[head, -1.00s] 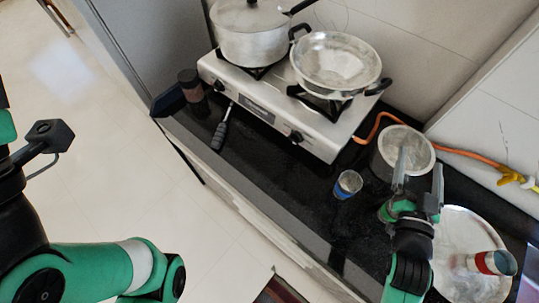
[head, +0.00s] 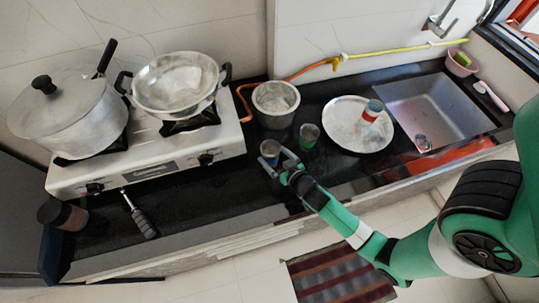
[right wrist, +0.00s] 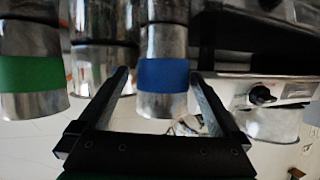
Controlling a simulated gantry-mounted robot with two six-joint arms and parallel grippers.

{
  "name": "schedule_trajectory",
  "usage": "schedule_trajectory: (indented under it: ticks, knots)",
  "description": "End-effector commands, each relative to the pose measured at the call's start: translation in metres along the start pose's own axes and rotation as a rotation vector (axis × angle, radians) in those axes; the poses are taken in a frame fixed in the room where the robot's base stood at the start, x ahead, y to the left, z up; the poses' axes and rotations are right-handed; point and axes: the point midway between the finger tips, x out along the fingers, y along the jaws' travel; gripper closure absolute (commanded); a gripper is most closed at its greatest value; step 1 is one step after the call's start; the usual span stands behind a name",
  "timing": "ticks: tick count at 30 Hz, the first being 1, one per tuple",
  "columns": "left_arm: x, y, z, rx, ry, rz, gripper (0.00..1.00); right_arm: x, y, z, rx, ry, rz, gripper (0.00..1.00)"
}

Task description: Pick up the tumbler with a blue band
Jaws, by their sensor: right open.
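The blue-banded tumbler (head: 270,149) is a small metal cup on the dark counter, right of the stove. My right gripper (head: 277,158) is open at its near side. In the right wrist view the tumbler's blue band (right wrist: 163,76) shows between the two spread fingers, with a gap on either side; I cannot tell how deep it is between them. A green-banded tumbler (head: 309,136) stands just to the right, and its green band (right wrist: 32,74) is outside the fingers in the wrist view. A red-banded tumbler (head: 372,111) stands on a round metal plate (head: 345,137). My left gripper is out of view.
A metal pot (head: 276,104) stands close behind the tumblers. The stove (head: 160,150) holds a lidded pot (head: 68,118) and a pan (head: 174,82). A sink (head: 440,105) is at right. The counter's front is mostly clear.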

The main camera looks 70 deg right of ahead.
Motion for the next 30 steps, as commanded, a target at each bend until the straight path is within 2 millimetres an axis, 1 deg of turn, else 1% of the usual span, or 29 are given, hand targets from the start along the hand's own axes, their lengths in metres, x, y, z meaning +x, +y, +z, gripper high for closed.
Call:
schedule_trajectory:
  ticks: [3, 5, 9, 13, 15, 20, 21, 23, 27, 29, 30]
  knots:
    - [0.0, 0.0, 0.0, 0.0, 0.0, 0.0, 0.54, 0.003, 0.0, 0.0, 0.0, 0.0, 0.0, 0.0]
    - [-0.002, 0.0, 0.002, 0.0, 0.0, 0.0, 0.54, 0.008, -0.001, 0.001, 0.0, 0.001, 0.0, 0.0]
    - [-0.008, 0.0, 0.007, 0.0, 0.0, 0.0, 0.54, 0.032, -0.003, 0.004, 0.001, 0.003, -0.001, 0.0]
    - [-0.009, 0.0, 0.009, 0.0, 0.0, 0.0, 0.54, 0.05, -0.004, 0.004, 0.001, 0.0, 0.0, 0.0]
    - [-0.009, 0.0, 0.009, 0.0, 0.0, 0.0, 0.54, 0.053, -0.004, 0.003, 0.001, 0.001, -0.001, 0.0]
    - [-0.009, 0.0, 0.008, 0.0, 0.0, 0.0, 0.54, 0.053, -0.004, 0.003, 0.0, 0.0, -0.001, 0.0]
    - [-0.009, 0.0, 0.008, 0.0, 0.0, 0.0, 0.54, 0.053, -0.004, 0.003, 0.0, 0.0, -0.001, 0.02]
    - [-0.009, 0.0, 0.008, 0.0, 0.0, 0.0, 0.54, 0.053, -0.004, 0.003, 0.0, 0.0, -0.001, 0.13]
    - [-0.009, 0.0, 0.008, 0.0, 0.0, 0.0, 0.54, 0.053, -0.004, 0.003, 0.0, 0.0, -0.001, 0.38]
    - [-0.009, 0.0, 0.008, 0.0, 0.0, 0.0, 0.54, 0.053, -0.004, 0.003, 0.0, 0.0, -0.001, 0.49]
    - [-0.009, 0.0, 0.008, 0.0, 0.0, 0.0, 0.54, 0.053, -0.004, 0.003, 0.0, 0.0, -0.001, 0.56]
